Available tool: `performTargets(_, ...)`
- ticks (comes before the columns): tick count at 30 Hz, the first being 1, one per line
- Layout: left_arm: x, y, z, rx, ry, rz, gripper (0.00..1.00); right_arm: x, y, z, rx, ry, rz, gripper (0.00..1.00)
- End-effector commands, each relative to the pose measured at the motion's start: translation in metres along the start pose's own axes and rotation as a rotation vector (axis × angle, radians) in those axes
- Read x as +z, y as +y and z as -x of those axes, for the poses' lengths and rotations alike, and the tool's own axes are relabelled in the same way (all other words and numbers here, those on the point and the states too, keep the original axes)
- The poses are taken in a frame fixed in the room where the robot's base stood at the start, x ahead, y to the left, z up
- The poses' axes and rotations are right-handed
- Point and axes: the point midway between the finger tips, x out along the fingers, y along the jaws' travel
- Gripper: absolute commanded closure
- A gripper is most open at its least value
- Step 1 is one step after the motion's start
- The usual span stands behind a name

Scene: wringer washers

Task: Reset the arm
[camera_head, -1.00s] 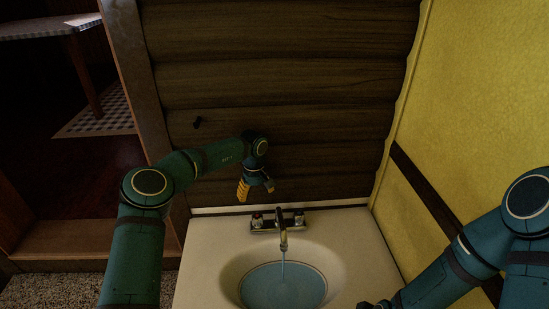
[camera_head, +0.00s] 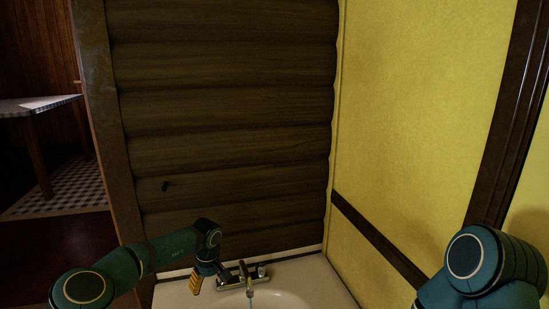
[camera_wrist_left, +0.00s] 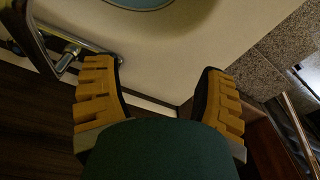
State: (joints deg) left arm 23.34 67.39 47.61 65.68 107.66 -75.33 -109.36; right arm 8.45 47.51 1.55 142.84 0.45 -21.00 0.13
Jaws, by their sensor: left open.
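My left gripper (camera_head: 209,282) is low in the head view, near the left end of the faucet (camera_head: 240,277). In the left wrist view its two yellow ridged fingers (camera_wrist_left: 160,95) stand wide apart with nothing between them. The faucet's chrome (camera_wrist_left: 45,45) shows at the left of that view, close to the left finger; I cannot tell whether they touch. My left arm comes in from the lower left, bent at the elbow. My right arm shows at the lower right, with its gripper out of view.
The pale sink counter (camera_head: 310,272) is at the bottom, with a thin water stream (camera_head: 250,299) under the spout. A dark log wall (camera_head: 225,110) stands behind and a yellow wall (camera_head: 410,110) at right. A checkered table (camera_head: 40,104) is beyond the doorway at left.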

Motion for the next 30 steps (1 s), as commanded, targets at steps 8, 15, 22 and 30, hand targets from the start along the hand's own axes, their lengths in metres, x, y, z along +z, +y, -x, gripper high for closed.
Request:
performTargets(8, 0.006, 0.007, -0.019, -0.015, 0.377, -0.027, 0.29, -0.001, 0.000, 0.000, 0.000, 0.002, 0.001, 0.29)
performTargets(15, 0.050, 0.017, -0.038, 0.172, 0.604, -0.167, 0.29, -0.001, 0.000, 0.000, 0.000, 0.001, 0.001, 0.29)
performTargets(22, 0.142, -0.004, -0.067, 0.383, 0.508, -0.345, 0.29, -0.001, 0.000, 0.000, 0.000, 0.002, 0.001, 0.29)
performTargets(30, 0.270, -0.082, -0.088, 0.466, 0.156, -0.465, 0.29, -0.001, 0.000, 0.000, 0.000, 0.001, 0.001, 0.29)
